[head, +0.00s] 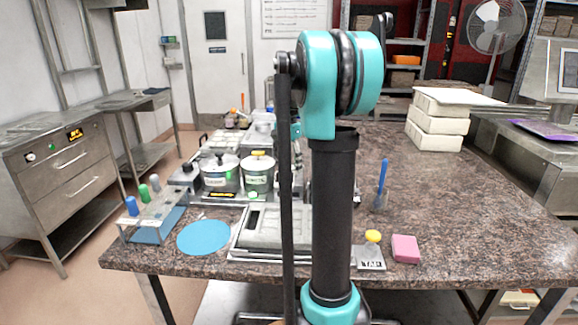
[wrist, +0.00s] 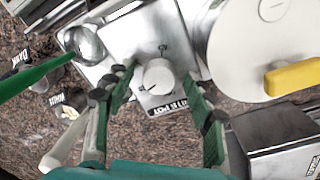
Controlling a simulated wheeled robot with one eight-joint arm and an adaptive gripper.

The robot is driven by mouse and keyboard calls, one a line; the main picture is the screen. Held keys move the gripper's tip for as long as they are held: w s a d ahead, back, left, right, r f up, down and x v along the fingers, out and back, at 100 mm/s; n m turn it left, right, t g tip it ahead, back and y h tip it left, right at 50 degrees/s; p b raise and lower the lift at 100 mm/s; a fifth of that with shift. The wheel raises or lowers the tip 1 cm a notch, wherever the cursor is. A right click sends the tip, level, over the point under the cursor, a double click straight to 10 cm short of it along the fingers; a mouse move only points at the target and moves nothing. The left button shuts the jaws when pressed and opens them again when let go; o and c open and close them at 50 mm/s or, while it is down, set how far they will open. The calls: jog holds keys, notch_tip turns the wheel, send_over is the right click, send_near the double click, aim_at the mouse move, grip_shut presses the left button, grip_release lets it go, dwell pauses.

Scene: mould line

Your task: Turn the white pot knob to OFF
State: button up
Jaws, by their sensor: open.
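The white pot knob (wrist: 158,77) is a round white dial on a metal plate, in the middle of the wrist view. A short dark pointer line on it aims to the lower left. A label partly reading "WHITE POT" (wrist: 168,107) lies just below it, partly covered, and a small dark mark is on the plate above it. My gripper (wrist: 157,82) is open, with one green-padded finger on each side of the knob. Gaps show between the fingers and the knob, so it is not gripped. I cannot make out the knob in the head view.
In the wrist view, a pale lid with a yellow handle (wrist: 293,78) is at right and a metal box (wrist: 275,140) below it. A green-handled ladle (wrist: 35,82) is at left. In the head view, two pots (head: 220,172) stand left of my arm; a pink block (head: 405,249) lies right.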

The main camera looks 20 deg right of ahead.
jog(key=c, duration=1.2)
jog(key=shift+o, duration=0.2)
jog(key=shift+n, duration=0.3)
jog(key=n, duration=0.6)
jog(key=shift+s, duration=0.1)
jog(key=n, duration=0.4)
jog(key=shift+d+t, duration=0.1)
jog(key=shift+t, duration=0.2)
jog(key=shift+n, duration=1.6)
jog(key=shift+d, duration=0.1)
